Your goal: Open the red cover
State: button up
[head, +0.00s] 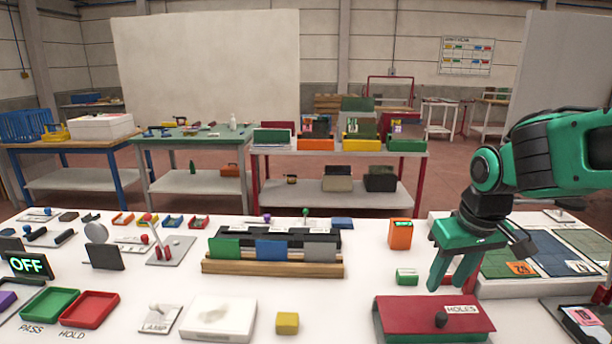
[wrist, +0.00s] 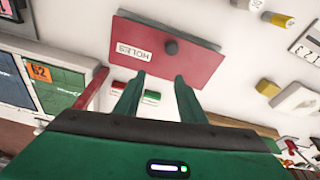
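The red cover (head: 420,312) is a flat red lid with a dark round knob (head: 441,320) and a white HOLES label (head: 462,309). It lies closed on a dark green box at the front right of the table. In the wrist view the red cover (wrist: 165,65) is ahead of the fingertips, with its knob (wrist: 171,47) near the middle. My gripper (head: 450,285) is open and empty, fingers pointing down, above the cover's back part in the head view.
A small green block (head: 407,277) and an orange box (head: 400,234) stand behind the cover. A yellow block (head: 287,323) and a white pad (head: 218,319) lie to its left. Coloured panels (head: 552,252) are on the right. Bare white table lies between the cover and yellow block.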

jog(key=s, duration=0.1)
jog(key=s+d+f+m+t, duration=0.1)
jog(key=s+f+t, duration=0.1)
jog(key=shift+s+d+m, duration=0.3)
jog(key=shift+d, duration=0.05)
jog(key=s+d+f+m+g, duration=0.1)
jog(key=s+d+m+g, duration=0.1)
jog(key=s+d, duration=0.3)
jog(key=s+d+m+g, duration=0.2)
jog(key=s+d+m, duration=0.2)
jog(key=s, duration=0.7)
jog(key=shift+s+d+f+g, duration=0.3)
jog(key=shift+d+f, duration=0.1)
jog(key=shift+d, duration=0.75)
jog(key=shift+c, duration=0.7)
